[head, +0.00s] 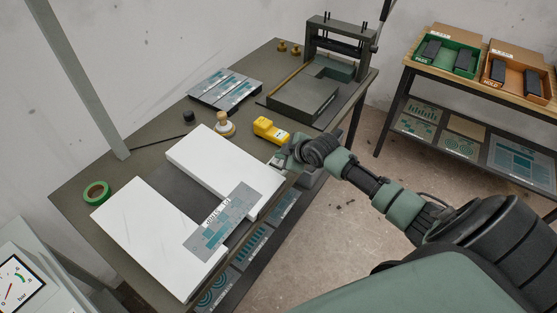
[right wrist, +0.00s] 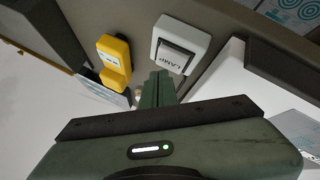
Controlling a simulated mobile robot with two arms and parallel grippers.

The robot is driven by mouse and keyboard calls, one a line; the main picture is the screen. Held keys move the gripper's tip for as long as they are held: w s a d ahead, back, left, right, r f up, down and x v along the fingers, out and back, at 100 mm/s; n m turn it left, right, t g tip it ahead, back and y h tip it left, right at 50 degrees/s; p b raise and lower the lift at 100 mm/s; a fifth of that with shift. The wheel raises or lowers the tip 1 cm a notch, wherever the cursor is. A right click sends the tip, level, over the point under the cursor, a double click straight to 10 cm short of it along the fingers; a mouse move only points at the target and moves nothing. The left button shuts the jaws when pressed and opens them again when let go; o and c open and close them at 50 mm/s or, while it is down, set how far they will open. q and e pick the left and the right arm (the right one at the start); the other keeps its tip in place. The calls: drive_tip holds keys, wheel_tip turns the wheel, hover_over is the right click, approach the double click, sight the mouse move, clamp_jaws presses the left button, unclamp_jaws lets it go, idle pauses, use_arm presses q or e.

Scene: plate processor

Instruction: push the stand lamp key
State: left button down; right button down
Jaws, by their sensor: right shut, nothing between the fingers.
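The stand lamp key (right wrist: 178,58) is a grey rocker marked LAMP in a white housing (right wrist: 203,45), at the upper middle of the right wrist view. In the head view I cannot make it out; my right gripper and arm cover that stretch of the table edge. My right gripper (head: 281,163) is at the table's right edge, beside the white blocks. Its fingers (right wrist: 159,77) are shut and empty, with the tips beside the key's lower left corner in the wrist view. I cannot tell whether they touch it. My left gripper is not in view.
A yellow device (head: 270,130) stands close by on the table (head: 152,151); it also shows in the wrist view (right wrist: 113,60). White blocks (head: 206,162) and a printed plate (head: 222,218) lie left of the gripper. A dark press (head: 303,98) stands behind. A side table (head: 398,82) holds trays.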

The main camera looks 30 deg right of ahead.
sight(281, 163)
drive_tip(key=shift+r, duration=0.1)
wheel_tip(281, 163, up, 6)
drive_tip(key=p, duration=0.6)
